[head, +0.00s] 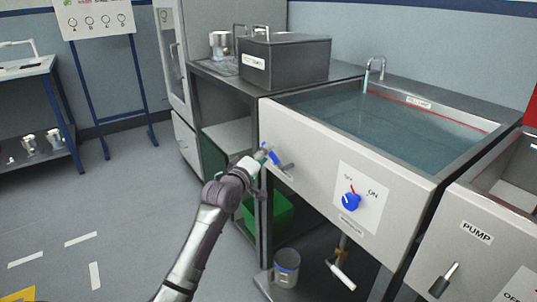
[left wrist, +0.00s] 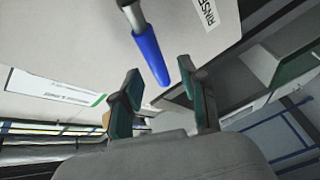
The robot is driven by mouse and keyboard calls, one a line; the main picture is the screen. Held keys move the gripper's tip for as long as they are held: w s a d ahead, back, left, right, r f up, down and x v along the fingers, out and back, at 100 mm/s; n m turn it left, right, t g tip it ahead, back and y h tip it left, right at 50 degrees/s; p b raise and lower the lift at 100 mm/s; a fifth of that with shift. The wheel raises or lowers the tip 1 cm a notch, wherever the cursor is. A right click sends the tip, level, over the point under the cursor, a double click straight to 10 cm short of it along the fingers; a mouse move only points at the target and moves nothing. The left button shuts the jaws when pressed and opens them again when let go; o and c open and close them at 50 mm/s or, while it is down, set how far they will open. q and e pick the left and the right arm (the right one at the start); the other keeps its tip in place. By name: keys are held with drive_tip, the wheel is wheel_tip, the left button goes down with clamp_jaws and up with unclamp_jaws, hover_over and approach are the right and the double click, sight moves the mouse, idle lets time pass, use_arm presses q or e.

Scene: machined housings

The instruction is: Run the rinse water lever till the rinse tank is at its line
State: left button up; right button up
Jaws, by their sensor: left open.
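The rinse tank (head: 300,130) is a pale-fronted sink holding bluish water (head: 400,125). A red line (head: 440,113) runs along its inner back wall, and the water surface looks below it. A curved tap (head: 376,66) stands at the back; a faint bluish streak shows under its spout. The blue-handled lever (left wrist: 150,52) sticks out from the tank's front panel at the left. My left gripper (head: 266,152) is at this lever. In the left wrist view, the gripper (left wrist: 163,92) is open, with the blue handle's end just ahead of the gap between its fingers. My right gripper is not in view.
A blue knob (head: 351,202) with OFF and ON marks sits on the tank front. A PUMP panel with a dark handle (head: 443,280) is at right. A lidded metal box (head: 285,58) stands on the left bench. Green crates are below. Floor at left is clear.

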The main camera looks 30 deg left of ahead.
use_arm(q)
drive_tip(key=shift+w+a, duration=0.15)
drive_tip(key=shift+w, duration=1.5)
clamp_jaws()
